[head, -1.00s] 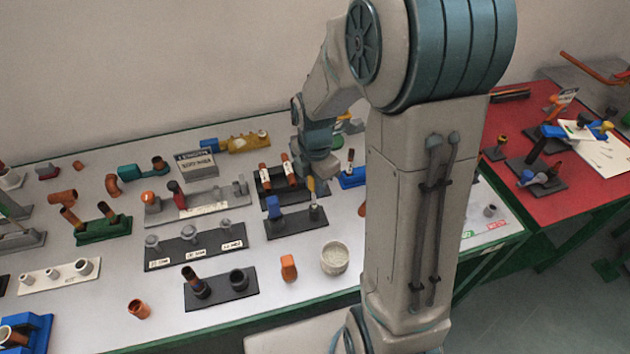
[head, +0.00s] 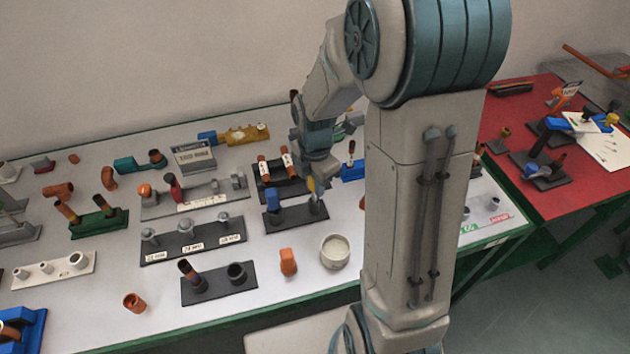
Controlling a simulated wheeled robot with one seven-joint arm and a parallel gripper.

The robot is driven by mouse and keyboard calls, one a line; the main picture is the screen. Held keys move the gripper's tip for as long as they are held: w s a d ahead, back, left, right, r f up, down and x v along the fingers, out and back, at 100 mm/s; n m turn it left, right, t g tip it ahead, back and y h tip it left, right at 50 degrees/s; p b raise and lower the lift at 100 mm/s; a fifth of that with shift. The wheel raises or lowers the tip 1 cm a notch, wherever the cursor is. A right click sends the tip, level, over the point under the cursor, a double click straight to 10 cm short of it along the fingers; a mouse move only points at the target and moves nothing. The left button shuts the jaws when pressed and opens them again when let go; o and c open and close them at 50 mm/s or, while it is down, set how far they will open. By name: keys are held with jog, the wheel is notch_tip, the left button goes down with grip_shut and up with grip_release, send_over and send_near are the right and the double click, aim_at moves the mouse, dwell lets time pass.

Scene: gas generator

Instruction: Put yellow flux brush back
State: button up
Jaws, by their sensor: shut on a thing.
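My gripper (head: 318,187) is over the right end of a small dark holder (head: 292,220) near the middle of the grey-white table. It is shut on the yellow flux brush (head: 311,184), of which only a small yellow part shows beside the fingers. The brush's lower end is at the holder's right side; I cannot tell whether it is seated in its socket. A blue-handled brush (head: 273,199) stands upright at the holder's left end.
Behind the holder is a black rack with copper-coloured rods (head: 263,168). A blue stand (head: 352,172) is close to the right of my gripper. A white round pot (head: 335,251) and an orange piece (head: 288,262) stand in front. My arm hides part of the table.

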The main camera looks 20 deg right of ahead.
jog(key=shift+f+b, duration=0.45)
jog(key=shift+f, duration=0.25)
jog(key=o, duration=0.9)
jog(key=shift+r, duration=0.1)
notch_tip(320, 180, up, 14)
jog(key=shift+f, duration=0.15)
jog(key=s+m+t, duration=0.1)
jog(key=s+m, duration=0.3)
jog(key=m, duration=0.3)
jog(key=s+m+t, duration=0.1)
jog(key=s+m, duration=0.4)
jog(key=m, duration=0.3)
jog(key=s+m+t, duration=0.1)
jog(key=s+m, duration=0.4)
jog(key=m, duration=0.2)
jog(key=shift+s+a+r+m, duration=0.1)
jog(key=shift+a+r+m, duration=0.05)
jog(key=shift+r+m, duration=0.25)
